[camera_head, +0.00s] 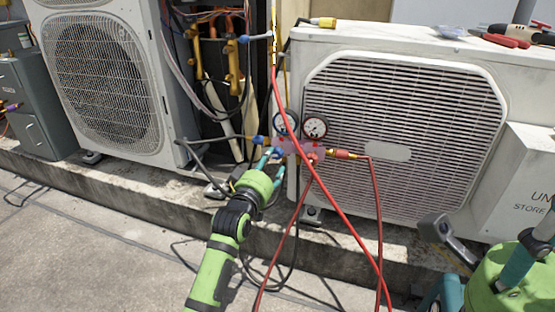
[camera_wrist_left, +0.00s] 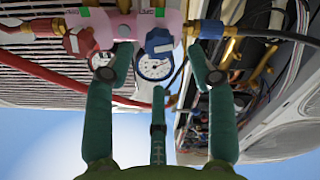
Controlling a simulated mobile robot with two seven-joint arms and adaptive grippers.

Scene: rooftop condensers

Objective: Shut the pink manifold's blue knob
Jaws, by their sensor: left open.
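The pink manifold (camera_head: 298,147) with two gauges hangs in front of the right condenser; it also shows at the top of the left wrist view (camera_wrist_left: 122,27). Its blue knob (camera_wrist_left: 158,42) is on the manifold's left side in the head view (camera_head: 278,152), and the red knob (camera_wrist_left: 80,43) is on the other side. My left gripper (camera_head: 272,162) is open and empty at the blue knob. In the left wrist view its fingers (camera_wrist_left: 158,66) stand to either side of the knob, with no clear contact.
Red hoses (camera_head: 340,215) hang from the manifold and cross in front of the right condenser (camera_head: 440,120). Another condenser (camera_head: 100,80) stands at the left. Pliers (camera_head: 500,40) lie on the right condenser. A concrete ledge (camera_head: 140,190) runs below; the floor at left is mostly clear.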

